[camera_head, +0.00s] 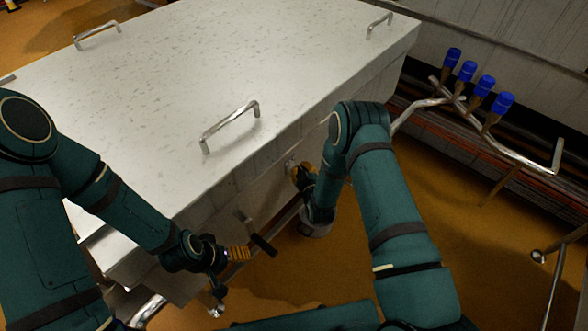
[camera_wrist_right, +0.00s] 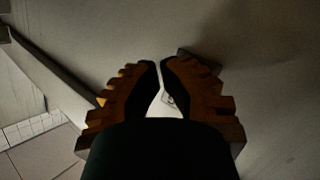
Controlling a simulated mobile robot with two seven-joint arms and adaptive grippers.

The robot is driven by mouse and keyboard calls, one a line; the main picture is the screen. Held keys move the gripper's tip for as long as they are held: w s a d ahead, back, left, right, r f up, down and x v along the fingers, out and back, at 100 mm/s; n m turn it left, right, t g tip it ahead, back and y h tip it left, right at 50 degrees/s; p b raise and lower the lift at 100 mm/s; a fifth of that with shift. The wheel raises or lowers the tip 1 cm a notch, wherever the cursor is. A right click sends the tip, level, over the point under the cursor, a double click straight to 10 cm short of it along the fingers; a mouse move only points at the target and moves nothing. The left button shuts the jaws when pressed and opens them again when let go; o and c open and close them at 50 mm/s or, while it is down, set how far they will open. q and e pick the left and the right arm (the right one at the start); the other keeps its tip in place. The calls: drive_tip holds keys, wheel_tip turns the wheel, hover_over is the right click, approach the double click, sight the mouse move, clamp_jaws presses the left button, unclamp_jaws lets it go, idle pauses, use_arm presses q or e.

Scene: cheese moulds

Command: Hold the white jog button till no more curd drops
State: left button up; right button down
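My right gripper (camera_head: 303,176) is at the side wall of the big pale vat (camera_head: 225,195). A small pale fitting (camera_head: 291,166) shows on that wall beside its fingertips; I cannot tell whether it is the white jog button or whether the fingers touch it. In the right wrist view the fingers (camera_wrist_right: 160,68) are brought together with a thin gap between the tips. A bright patch shows between the fingers, not clear enough to name. My left gripper (camera_head: 240,254) is low by the vat's front, beside a black-handled lever (camera_head: 262,246); its finger opening is unclear. No curd is in view.
The vat's flat speckled lid (camera_head: 200,70) carries metal handles (camera_head: 230,125). A metal pipe rack with several blue-capped valves (camera_head: 467,70) stands at right. The brown floor (camera_head: 500,235) is open at lower right.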

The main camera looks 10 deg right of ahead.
drive_tip(key=shift+s+d, duration=0.55)
drive_tip(key=shift+s, duration=0.2)
drive_tip(key=shift+s, duration=0.1)
drive_tip(key=shift+s+d+p, duration=0.25)
drive_tip(key=shift+s+d, duration=0.55)
drive_tip(key=shift+s, duration=0.15)
drive_tip(key=shift+s+d+p, duration=0.2)
drive_tip(key=shift+s+d, duration=0.55)
drive_tip(key=shift+s, duration=0.2)
